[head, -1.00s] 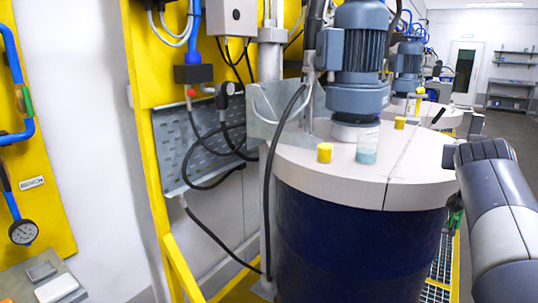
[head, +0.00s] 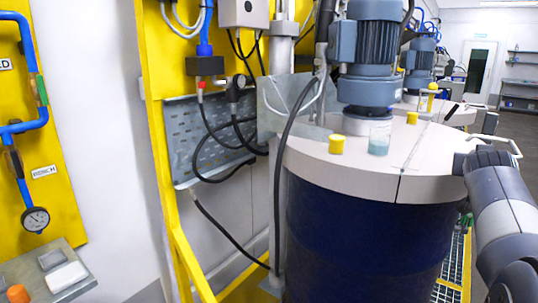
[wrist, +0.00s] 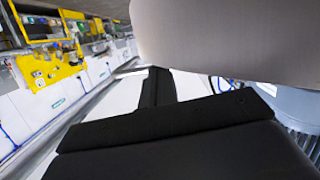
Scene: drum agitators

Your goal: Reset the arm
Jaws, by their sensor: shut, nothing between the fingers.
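My arm (head: 495,205) is at the right edge of the head view, bent beside the drum (head: 365,245). The drum is dark blue with a pale lid (head: 345,170). My gripper (wrist: 160,88) shows in the wrist view as black fingers, shut and empty. In the head view the arm's end is mostly hidden, and I cannot make out the fingers there. A large pale grey rounded surface fills the upper right of the wrist view, close to the fingers. I cannot tell what it is.
A yellow frame (head: 158,140) with hoses stands left of the drum. A grey bench (head: 55,270) is at lower left. Open floor (head: 513,135) shows at right.

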